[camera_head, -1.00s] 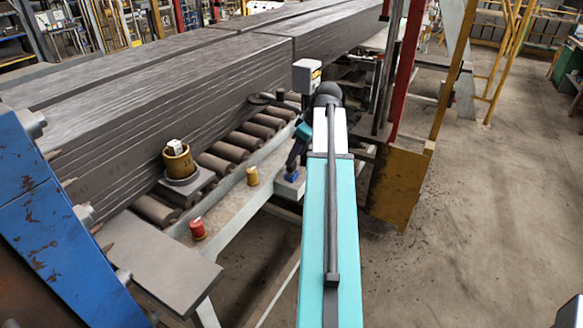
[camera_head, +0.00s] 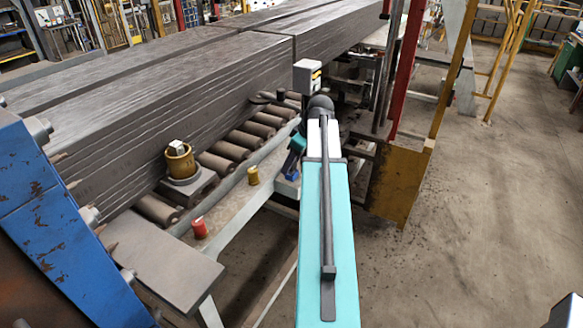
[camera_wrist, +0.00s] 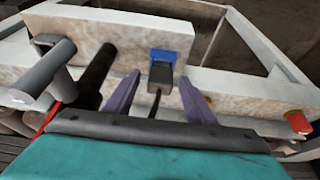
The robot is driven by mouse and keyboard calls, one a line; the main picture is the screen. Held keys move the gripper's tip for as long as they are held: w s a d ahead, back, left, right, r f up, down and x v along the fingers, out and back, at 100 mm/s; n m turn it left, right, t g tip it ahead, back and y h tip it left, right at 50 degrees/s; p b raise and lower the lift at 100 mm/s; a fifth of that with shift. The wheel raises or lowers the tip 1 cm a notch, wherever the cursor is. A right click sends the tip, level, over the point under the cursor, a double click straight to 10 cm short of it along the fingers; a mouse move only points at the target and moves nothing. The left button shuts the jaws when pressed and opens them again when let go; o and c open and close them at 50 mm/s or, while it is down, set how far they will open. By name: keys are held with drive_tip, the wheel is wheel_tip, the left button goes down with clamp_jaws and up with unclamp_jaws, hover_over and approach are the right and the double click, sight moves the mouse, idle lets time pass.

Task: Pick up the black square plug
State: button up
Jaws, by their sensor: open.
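The black square plug (camera_wrist: 161,73) is a small dark block with a blue part behind it and a dark cable running toward me in the wrist view. It stands out against a pale, worn beam. My gripper (camera_wrist: 160,80) is open, its two purple-grey fingers on the left and right of the plug. I cannot tell whether either finger touches it. In the head view my gripper (camera_head: 295,150) is low beside the roller frame, partly hidden by my arm. A blue part (camera_head: 290,173) shows just below it; the black plug itself cannot be made out there.
On the frame's ledge stand a small yellow cylinder (camera_head: 252,176) and a red cylinder (camera_head: 199,228). A brass cup (camera_head: 180,162) holding a white block sits near the rollers. A yellow post (camera_head: 398,185) stands right of my arm; open floor lies beyond.

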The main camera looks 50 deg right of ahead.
drive_tip(key=shift+c, duration=0.3)
drive_tip(key=c, duration=1.2)
drive_tip(key=shift+o, duration=0.2)
drive_tip(key=shift+r, duration=0.15)
drive_tip(key=shift+r+b, duration=0.85)
drive_tip(key=shift+r, duration=0.55)
drive_tip(key=shift+s+r, duration=0.1)
drive_tip(key=shift+r, duration=0.1)
drive_tip(key=s+a+b, duration=0.1)
drive_tip(key=s+b, duration=0.1)
drive_tip(key=s, duration=0.5)
drive_tip(key=s+a+r+b, duration=0.1)
drive_tip(key=s+a+b, duration=0.1)
drive_tip(key=s, duration=0.6)
drive_tip(key=shift+s+a+r, duration=0.2)
drive_tip(key=shift+s+r, duration=0.05)
drive_tip(key=shift+r, duration=0.05)
drive_tip(key=shift+w+a+f, duration=0.1)
drive_tip(key=shift+w, duration=0.05)
